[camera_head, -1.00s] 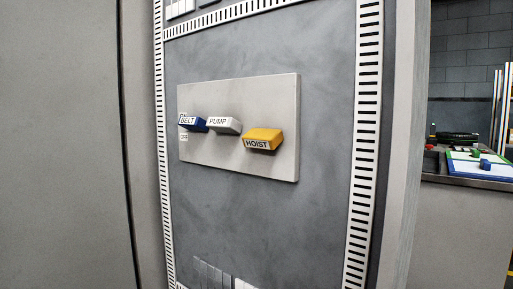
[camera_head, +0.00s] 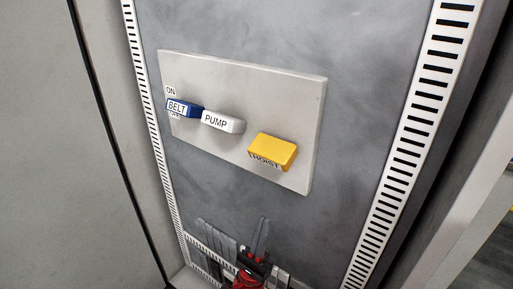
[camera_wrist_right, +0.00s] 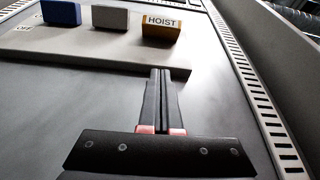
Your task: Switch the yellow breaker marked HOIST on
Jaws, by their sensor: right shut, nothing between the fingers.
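The yellow breaker marked HOIST (camera_head: 274,149) is the rightmost of three levers on the light grey plate (camera_head: 240,80). It sits lower than its neighbours and tilts down, towards the OFF side. It also shows at the top of the right wrist view (camera_wrist_right: 160,28), its label readable. My right gripper (camera_head: 262,224) is below the plate in the head view, fingers pointing up. In the right wrist view, its fingers (camera_wrist_right: 161,73) are shut and empty, with tips near the plate's lower edge, below HOIST and apart from it. My left gripper is not in view.
The blue BELT breaker (camera_head: 183,108) and white PUMP breaker (camera_head: 222,122) stand left of HOIST. An ON label (camera_head: 171,91) is above BELT. Slotted white strips (camera_head: 405,150) run up both sides of the panel. The panel right of the plate is clear.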

